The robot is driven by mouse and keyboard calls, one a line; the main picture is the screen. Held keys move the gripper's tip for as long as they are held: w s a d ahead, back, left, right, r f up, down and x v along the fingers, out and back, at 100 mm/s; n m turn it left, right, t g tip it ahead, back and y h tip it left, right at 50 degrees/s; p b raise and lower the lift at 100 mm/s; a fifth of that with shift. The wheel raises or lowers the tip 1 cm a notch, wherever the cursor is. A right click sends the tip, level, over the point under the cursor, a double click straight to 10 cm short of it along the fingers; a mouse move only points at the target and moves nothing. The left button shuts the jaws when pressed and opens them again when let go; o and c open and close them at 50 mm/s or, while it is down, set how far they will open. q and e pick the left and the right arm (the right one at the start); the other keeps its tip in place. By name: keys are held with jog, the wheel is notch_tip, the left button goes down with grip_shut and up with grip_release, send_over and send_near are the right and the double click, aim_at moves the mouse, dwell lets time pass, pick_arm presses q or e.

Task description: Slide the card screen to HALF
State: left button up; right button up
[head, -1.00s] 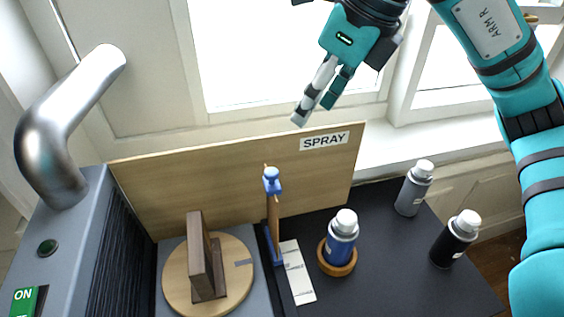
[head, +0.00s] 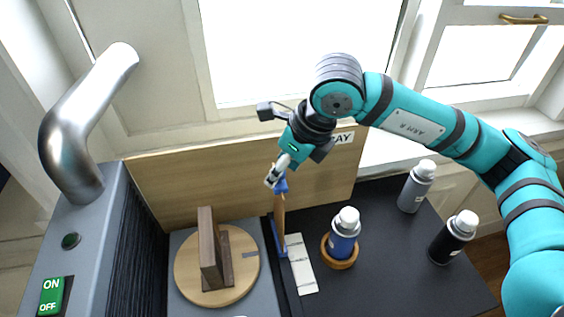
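The card screen (head: 279,219) is a thin upright brown panel with a blue knob on top and a blue foot. It stands on a dark rail between the turntable side and the spray side. A pale labelled strip (head: 302,264) lies just right of it; its print is too small to read. My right gripper (head: 274,180) points down at the screen's blue knob (head: 281,186) and overlaps it in the head view. Whether it touches the knob, and whether its fingers are closed, I cannot tell. My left gripper is not in view.
A round wooden turntable (head: 240,282) with a brown upright block (head: 209,250) is at left. A blue can (head: 344,232) stands in a wooden ring; grey (head: 416,187) and black (head: 454,238) cans stand farther right. A wooden backboard (head: 180,190) and a silver pipe (head: 92,110) border the area.

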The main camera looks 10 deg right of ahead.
jog(key=shift+f, duration=0.1)
grip_shut()
dwell(0.3)
